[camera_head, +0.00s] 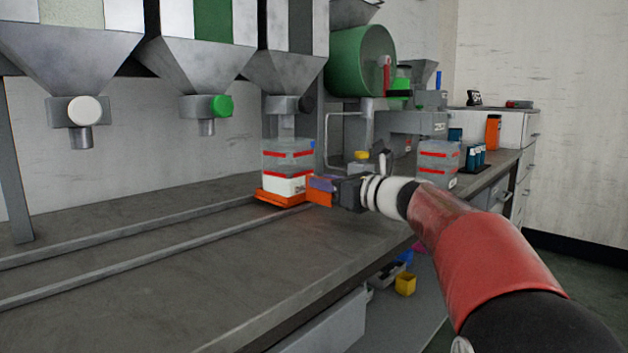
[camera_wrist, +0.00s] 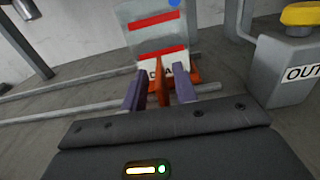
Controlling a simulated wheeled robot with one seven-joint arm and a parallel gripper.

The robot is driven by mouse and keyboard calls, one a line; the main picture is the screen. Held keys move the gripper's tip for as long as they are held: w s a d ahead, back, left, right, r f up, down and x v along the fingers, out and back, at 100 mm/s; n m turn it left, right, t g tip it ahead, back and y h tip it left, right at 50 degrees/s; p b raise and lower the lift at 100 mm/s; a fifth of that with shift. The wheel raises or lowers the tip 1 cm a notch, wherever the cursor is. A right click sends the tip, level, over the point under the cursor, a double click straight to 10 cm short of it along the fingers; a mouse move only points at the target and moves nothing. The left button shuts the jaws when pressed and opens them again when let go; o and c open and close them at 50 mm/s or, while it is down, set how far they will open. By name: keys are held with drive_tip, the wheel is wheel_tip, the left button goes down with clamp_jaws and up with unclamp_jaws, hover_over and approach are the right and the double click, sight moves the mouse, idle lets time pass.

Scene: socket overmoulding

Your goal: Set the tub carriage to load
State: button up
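The tub carriage (camera_head: 278,198) is an orange tray on the two rails, under the rightmost hopper with the dark knob. A clear tub (camera_head: 287,158) with red bands and a white label stands upright on it; the tub also shows in the wrist view (camera_wrist: 158,40). An upright orange handle (camera_wrist: 160,88) sticks out from the carriage towards me. My gripper (camera_head: 320,184) has its purple fingers on either side of this handle. In the wrist view, gaps show between the handle and both fingers, so the gripper looks open around it.
Two rails (camera_head: 130,256) run left along the bench, clear of objects, below hoppers with a white knob (camera_head: 85,110) and a green knob (camera_head: 222,105). A grey box marked OUT with a yellow button (camera_wrist: 302,14) stands close right. Another clear tub (camera_head: 438,160) stands further right.

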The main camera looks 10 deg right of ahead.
sight(306, 178)
drive_tip(key=shift+x, duration=1.6)
drive_tip(key=shift+c, duration=0.4)
clamp_jaws()
